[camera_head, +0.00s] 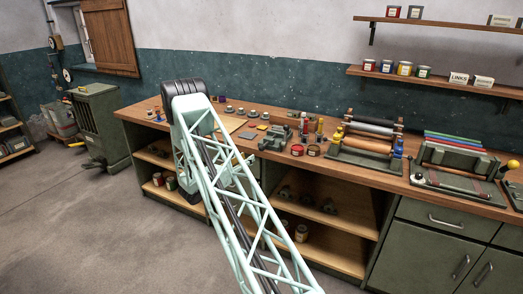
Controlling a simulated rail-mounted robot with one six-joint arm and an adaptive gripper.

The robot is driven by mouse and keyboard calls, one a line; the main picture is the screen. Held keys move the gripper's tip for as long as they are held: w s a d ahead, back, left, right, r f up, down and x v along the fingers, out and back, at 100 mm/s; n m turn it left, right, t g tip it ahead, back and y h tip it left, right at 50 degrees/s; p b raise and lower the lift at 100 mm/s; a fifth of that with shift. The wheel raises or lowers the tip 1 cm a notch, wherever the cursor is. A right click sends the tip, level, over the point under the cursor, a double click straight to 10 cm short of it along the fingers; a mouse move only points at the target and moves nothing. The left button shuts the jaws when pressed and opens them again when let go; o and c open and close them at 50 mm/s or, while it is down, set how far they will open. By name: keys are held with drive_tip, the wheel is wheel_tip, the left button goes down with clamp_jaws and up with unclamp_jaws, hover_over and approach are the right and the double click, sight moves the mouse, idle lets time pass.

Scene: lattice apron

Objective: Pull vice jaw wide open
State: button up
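A small grey-green metal device (274,138), which looks like the vice, sits on the wooden workbench just right of my lattice arm. It is too small in this view to tell how far its jaw is open. My arm crosses the middle of the view and rises in front of the bench to a dark, rounded joint. My gripper does not show in this view.
The wooden bench (392,184) runs along the wall. Small cans (313,150) stand just right of the device. A roller press (366,146) and another machine (453,165) stand farther right. Shelves (440,80) hang above. The concrete floor (90,220) at left is clear.

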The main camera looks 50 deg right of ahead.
sight(260, 150)
drive_tip(key=shift+s+d, duration=0.2)
drive_tip(key=shift+d, duration=3.15)
drive_tip(key=shift+s+d, duration=0.2)
drive_tip(key=shift+d, duration=3.1)
drive_tip(key=shift+c, duration=0.7)
